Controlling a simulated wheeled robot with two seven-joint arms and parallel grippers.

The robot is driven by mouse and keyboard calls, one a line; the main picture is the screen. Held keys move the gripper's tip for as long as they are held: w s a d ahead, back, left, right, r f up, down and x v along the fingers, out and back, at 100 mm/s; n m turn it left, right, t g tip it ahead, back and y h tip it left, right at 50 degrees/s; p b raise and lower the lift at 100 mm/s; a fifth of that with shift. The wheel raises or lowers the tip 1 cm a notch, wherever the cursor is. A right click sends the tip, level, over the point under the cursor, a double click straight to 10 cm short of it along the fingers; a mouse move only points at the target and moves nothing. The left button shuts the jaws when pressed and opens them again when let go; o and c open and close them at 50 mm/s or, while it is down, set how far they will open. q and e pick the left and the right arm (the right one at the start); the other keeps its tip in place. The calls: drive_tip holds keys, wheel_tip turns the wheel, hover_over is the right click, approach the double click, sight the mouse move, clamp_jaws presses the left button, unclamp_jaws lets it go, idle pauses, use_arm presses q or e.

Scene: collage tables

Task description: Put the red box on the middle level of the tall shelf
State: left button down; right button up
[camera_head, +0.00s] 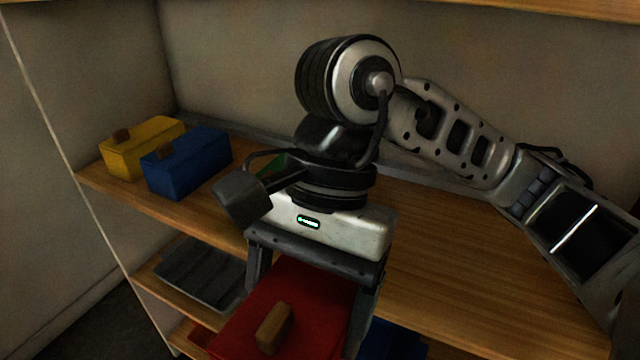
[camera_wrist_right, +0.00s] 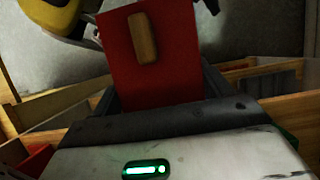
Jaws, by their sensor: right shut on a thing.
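The red box (camera_head: 250,322), with a wooden handle on its face, is at the bottom of the head view. My right gripper (camera_head: 310,288) is shut on it, with a dark finger on either side. The box also fills the upper middle of the right wrist view (camera_wrist_right: 175,75). The wooden shelf (camera_head: 470,260) has several boards. The box is in front of the large board's edge and looks lower than its surface; its lower part is cut off. I cannot tell which board is the middle level. My left gripper is out of view.
A yellow box (camera_head: 140,148) and a blue box (camera_head: 187,162) stand on the large board's left end. Something green (camera_head: 272,168) shows behind my right gripper. A grey item (camera_head: 200,272) lies on a lower board. The large board's right part is bare beneath my arm.

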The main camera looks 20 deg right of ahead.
drive_tip(key=shift+w+d+r, duration=0.1)
drive_tip(key=shift+w+d, duration=0.15)
drive_tip(key=shift+w, duration=0.25)
drive_tip(key=shift+w+d+r, duration=0.1)
drive_tip(key=shift+w+d, duration=0.15)
drive_tip(key=shift+w, duration=0.2)
drive_tip(key=w+d+p, duration=0.4)
drive_tip(key=w+d, duration=0.7)
drive_tip(key=d, duration=0.3)
wheel_tip(320, 180, down, 7)
drive_tip(key=shift+w+r+p, duration=0.15)
drive_tip(key=shift+r+p, duration=0.05)
drive_tip(key=shift+p, duration=0.3)
drive_tip(key=shift+w+d+f, duration=0.15)
drive_tip(key=shift+f, duration=0.25)
drive_tip(key=o, duration=0.6)
drive_tip(key=shift+f, duration=0.1)
drive_tip(key=o, duration=0.4)
drive_tip(key=shift+o, duration=0.2)
drive_tip(key=shift+r, duration=0.35)
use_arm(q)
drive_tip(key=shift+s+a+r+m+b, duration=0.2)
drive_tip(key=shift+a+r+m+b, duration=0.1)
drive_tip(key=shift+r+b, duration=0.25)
use_arm(e)
drive_tip(key=v, duration=0.7)
